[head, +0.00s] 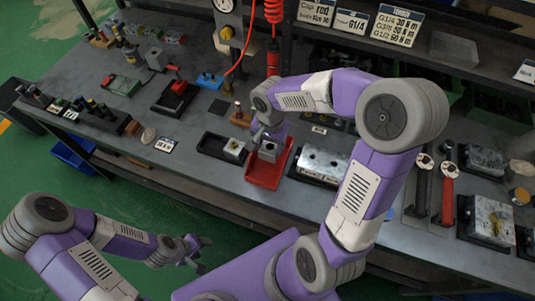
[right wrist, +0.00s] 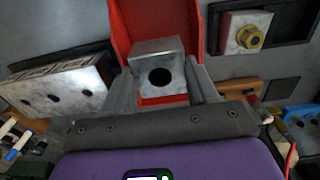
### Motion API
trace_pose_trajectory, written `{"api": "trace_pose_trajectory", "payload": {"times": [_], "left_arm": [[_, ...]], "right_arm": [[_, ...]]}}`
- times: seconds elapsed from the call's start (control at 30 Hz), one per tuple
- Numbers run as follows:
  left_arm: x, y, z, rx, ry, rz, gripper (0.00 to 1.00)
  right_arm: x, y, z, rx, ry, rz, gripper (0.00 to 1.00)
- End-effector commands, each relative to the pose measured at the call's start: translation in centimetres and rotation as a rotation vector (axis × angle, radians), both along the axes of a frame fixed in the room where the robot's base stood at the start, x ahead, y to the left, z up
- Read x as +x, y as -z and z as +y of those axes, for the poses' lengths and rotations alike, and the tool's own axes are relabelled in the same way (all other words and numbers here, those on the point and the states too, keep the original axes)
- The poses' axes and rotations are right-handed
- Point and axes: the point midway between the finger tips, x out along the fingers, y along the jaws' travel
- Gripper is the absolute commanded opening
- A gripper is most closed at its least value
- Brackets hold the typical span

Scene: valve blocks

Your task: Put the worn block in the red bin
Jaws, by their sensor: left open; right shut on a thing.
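The worn block (right wrist: 158,68) is a grey metal cube with a dark round hole. My right gripper (right wrist: 160,92) is shut on it, with one finger on each side. In the head view the block (head: 268,148) is at the red bin (head: 264,176), below my right gripper (head: 266,138). The red bin (right wrist: 205,35) shows behind and around the block in the right wrist view. I cannot tell whether the block touches the bin floor. My left gripper (head: 205,254) is open and empty, in front of the bench and away from it.
A black tray (head: 210,146) with a brass-fitted block (head: 234,147) stands left of the bin. A large metal block with holes (head: 322,162) stands right of it. Wrenches (head: 448,188) lie further right. Bare bench (head: 205,178) lies left of the bin.

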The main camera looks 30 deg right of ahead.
Motion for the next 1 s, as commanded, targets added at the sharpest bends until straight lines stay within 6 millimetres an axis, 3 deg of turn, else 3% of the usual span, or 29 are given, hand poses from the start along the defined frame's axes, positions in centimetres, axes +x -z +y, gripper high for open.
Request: {"api": "trace_pose_trajectory", "payload": {"times": [0.23, 0.47, 0.87, 0.9, 1.0], "left_arm": [[0.0, 0.8, 0.0, 0.000, 0.000, 0.000, 0.53], [0.0, 2.0, 0.0, 0.000, 0.000, -0.001, 0.53], [0.0, 2.3, 0.0, 0.000, 0.000, -0.001, 0.53], [0.0, 2.3, 0.0, 0.000, 0.000, -0.001, 0.53], [0.0, 2.2, 0.0, 0.000, 0.000, -0.001, 0.53]], "right_arm": [[0.1, 2.3, 0.0, 0.001, -0.002, -0.002, 0.08], [0.1, 5.9, 0.0, 0.001, -0.001, -0.002, 0.08], [0.1, 6.3, 0.0, 0.001, -0.001, -0.004, 0.08], [0.1, 6.3, 0.0, 0.001, -0.001, -0.003, 0.61], [0.1, 6.3, 0.0, 0.001, -0.001, -0.002, 0.69]]}}
